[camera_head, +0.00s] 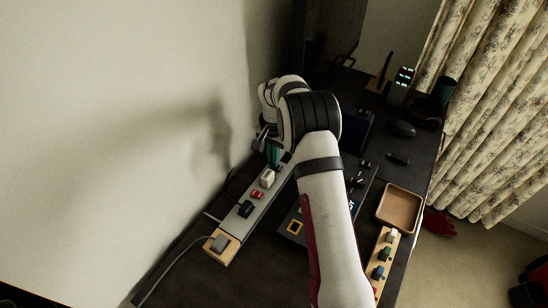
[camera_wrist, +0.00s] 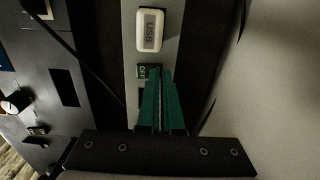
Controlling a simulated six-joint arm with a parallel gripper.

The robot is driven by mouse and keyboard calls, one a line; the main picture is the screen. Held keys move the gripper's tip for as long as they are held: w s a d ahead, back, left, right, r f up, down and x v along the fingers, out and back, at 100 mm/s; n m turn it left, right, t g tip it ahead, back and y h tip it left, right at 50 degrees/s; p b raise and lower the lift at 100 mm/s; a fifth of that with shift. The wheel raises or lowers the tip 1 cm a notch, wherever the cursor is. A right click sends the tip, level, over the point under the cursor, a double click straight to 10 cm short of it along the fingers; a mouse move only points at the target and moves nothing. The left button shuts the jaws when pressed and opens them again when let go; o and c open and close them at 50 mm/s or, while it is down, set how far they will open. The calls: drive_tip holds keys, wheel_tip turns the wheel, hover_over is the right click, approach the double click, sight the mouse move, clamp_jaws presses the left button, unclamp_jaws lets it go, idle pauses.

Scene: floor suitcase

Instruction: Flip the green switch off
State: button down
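The green switch (camera_wrist: 149,72) shows in the wrist view as a small dark green piece with pale lettering. It sits on the grey strip (camera_wrist: 168,52), next to the white block marked USB (camera_wrist: 149,30). My gripper (camera_wrist: 164,74) has teal fingers drawn together, with only a thin line between them and nothing seen in their grip. The fingertips overlap the switch's edge in the picture; I cannot tell if they touch it. In the head view my gripper (camera_head: 273,155) is over the far end of the strip (camera_head: 236,221), and the switch is hidden there.
A white block (camera_head: 268,177), a red block (camera_head: 257,195) and a black block (camera_head: 246,209) stand along the strip. The wall is close on the left. A wooden tray (camera_head: 379,214) and a rail of coloured pieces (camera_head: 391,252) lie to the right of my arm.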

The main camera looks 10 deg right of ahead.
drive_tip(key=shift+s+d+f, duration=0.1)
drive_tip(key=shift+f, duration=0.05)
drive_tip(key=shift+s+d+r, duration=0.25)
drive_tip(key=shift+s+d, duration=0.25)
drive_tip(key=shift+s, duration=0.05)
drive_tip(key=shift+r, duration=0.1)
wheel_tip(320, 180, up, 14)
drive_tip(key=s+d, duration=0.1)
drive_tip(key=d, duration=0.1)
drive_tip(key=shift+s+f, duration=0.2)
drive_tip(key=shift+s, duration=0.2)
